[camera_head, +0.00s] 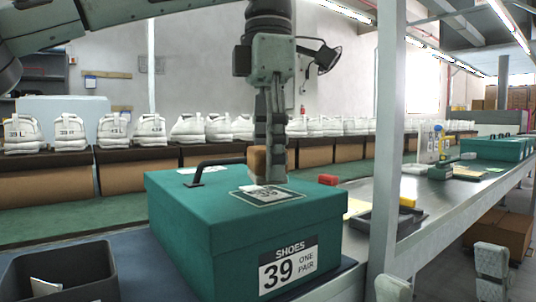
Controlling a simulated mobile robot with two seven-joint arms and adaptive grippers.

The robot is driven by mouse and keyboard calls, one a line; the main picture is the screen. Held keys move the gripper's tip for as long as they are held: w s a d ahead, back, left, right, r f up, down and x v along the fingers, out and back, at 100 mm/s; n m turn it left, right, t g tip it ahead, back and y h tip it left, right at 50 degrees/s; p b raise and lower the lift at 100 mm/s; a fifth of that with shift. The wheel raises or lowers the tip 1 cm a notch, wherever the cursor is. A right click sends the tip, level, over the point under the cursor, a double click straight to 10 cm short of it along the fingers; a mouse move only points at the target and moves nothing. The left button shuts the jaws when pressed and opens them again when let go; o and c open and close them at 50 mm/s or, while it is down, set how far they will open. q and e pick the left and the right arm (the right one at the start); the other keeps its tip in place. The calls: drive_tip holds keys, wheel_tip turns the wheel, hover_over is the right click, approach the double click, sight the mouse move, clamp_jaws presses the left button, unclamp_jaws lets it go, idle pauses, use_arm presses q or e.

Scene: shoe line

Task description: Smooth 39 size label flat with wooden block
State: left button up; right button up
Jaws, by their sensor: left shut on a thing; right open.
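A teal shoe box (190,225) stands closed on the bench, with a "SHOES 39 ONE PAIR" panel (288,268) on its front. My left gripper (268,165) points straight down over the lid and is shut on the wooden block (256,160). The block is at the label's back edge, partly hidden by the fingers; I cannot tell whether it touches the label. My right gripper (444,275) is open and empty at the lower right, apart from the box.
A black handle-like piece (214,168) rises at the lid's back left. A dark bin (60,275) stands at front left.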

sight(286, 201)
use_arm(q)
drive_tip(key=shift+f+b, duration=0.5)
drive_tip(key=shift+f, duration=0.45)
drive_tip(key=shift+s+d, duration=0.6)
drive_tip(key=shift+s, duration=0.2)
drive_tip(key=shift+s+d, duration=0.6)
drive_tip(key=shift+s, duration=0.2)
drive_tip(key=shift+p, duration=0.4)
drive_tip(key=shift+w+a+r+p, duration=0.1)
drive_tip(key=shift+w+a+p, duration=0.15)
drive_tip(key=shift+w+p, duration=0.15)
drive_tip(key=shift+w+a+p, duration=0.7)
drive_tip(key=shift+w+p, duration=0.15)
drive_tip(key=shift+p, duration=0.1)
drive_tip(key=shift+w+a, duration=0.25)
drive_tip(key=shift+w, duration=0.1)
